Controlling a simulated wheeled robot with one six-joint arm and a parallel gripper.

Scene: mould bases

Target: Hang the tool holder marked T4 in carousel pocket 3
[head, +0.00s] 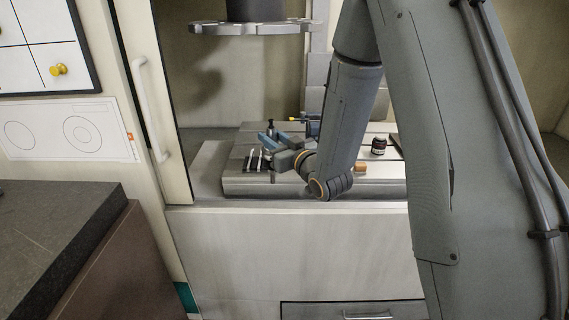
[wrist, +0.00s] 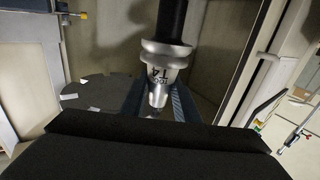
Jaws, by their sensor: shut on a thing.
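The T4 tool holder (wrist: 163,72) fills the middle of the wrist view. It has a black upper part, a silver collar and a tapered silver body with the T4 mark facing the camera. My gripper (wrist: 158,104) is shut on it, with a blue-grey finger on each side. In the head view my gripper (head: 270,142) is low over the machine table, and the holder's dark top (head: 270,126) shows there, small. The carousel (head: 250,28) is a grey notched disc higher up, apart from the gripper. I cannot read its pocket numbers.
The grey slotted table (head: 310,186) lies under my gripper. A small dark jar (head: 379,146) and an orange piece (head: 361,168) stand on its right. A door with a pale handle (head: 149,105) edges the opening on the left. A dark round plate (wrist: 98,92) with pale tags shows in the wrist view.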

